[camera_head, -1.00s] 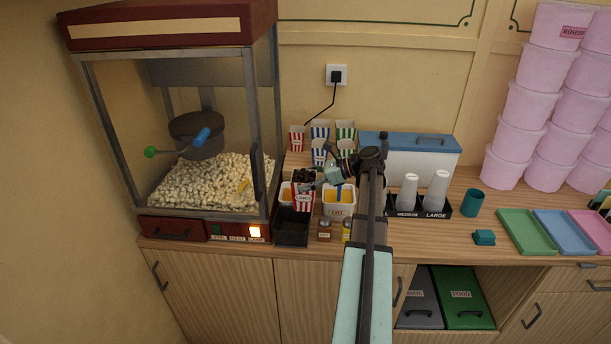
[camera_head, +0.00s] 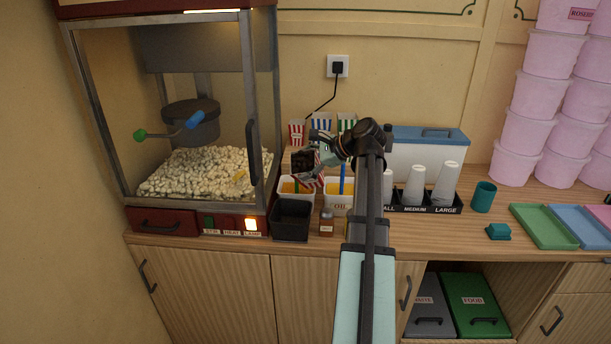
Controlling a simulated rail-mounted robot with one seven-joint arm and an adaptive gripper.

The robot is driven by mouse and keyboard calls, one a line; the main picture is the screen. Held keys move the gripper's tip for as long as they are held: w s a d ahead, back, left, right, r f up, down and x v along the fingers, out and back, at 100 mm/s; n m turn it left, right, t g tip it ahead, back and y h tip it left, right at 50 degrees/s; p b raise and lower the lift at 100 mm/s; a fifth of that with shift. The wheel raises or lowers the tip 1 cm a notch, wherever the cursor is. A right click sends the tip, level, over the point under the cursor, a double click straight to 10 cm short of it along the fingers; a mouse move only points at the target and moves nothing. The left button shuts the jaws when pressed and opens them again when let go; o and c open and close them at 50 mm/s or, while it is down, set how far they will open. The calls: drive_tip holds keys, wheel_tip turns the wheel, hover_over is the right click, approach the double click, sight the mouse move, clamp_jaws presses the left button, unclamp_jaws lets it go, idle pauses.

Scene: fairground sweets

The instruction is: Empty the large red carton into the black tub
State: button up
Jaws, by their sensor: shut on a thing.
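The large red carton (camera_head: 320,174), red-and-white striped, is in my gripper (camera_head: 317,168) above and behind the black tub. It is tilted, and a dark mass (camera_head: 304,161) shows at its mouth; what it is made of is too small to tell. My gripper is shut on the carton from its right side and hides part of it. The black tub (camera_head: 291,234) stands upright at the counter's front edge, right of the popcorn machine. Its inside looks dark, and I cannot tell whether anything lies in it.
White tubs (camera_head: 338,199) with yellow contents stand just behind the black tub. A small jar (camera_head: 326,224) stands right of it. The popcorn machine (camera_head: 195,120) blocks the left. Striped cartons (camera_head: 297,132) stand behind, and cups (camera_head: 414,186) right of my arm. Free counter lies farther right.

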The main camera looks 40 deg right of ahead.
drive_tip(key=shift+s+a+f+n+t+h+b, duration=0.15)
drive_tip(key=shift+s+a+f+n+h+b, duration=0.05)
drive_tip(key=shift+a+f+n+h+b, duration=0.4)
drive_tip(key=shift+s+a+f+n+t+h+b, duration=0.2)
drive_tip(key=shift+a+f+n+h+b, duration=0.2)
drive_tip(key=shift+a+f+h, duration=0.2)
drive_tip(key=a+f+n+t+h+b, duration=0.1)
drive_tip(key=n+h+b, duration=0.1)
drive_tip(key=b, duration=0.2)
drive_tip(key=a+f+n+t+h+b, duration=0.1)
drive_tip(key=f+n+h+b, duration=0.1)
drive_tip(key=b, duration=0.3)
drive_tip(key=a+f+n+t+h+b, duration=0.1)
drive_tip(key=n+h+b, duration=0.1)
drive_tip(key=b, duration=0.2)
drive_tip(key=shift+s+a+f+n+t+h, duration=0.2)
drive_tip(key=shift+s+a+n+t+h, duration=0.05)
drive_tip(key=shift+s+a+n+h, duration=0.15)
drive_tip(key=shift+r, duration=0.1)
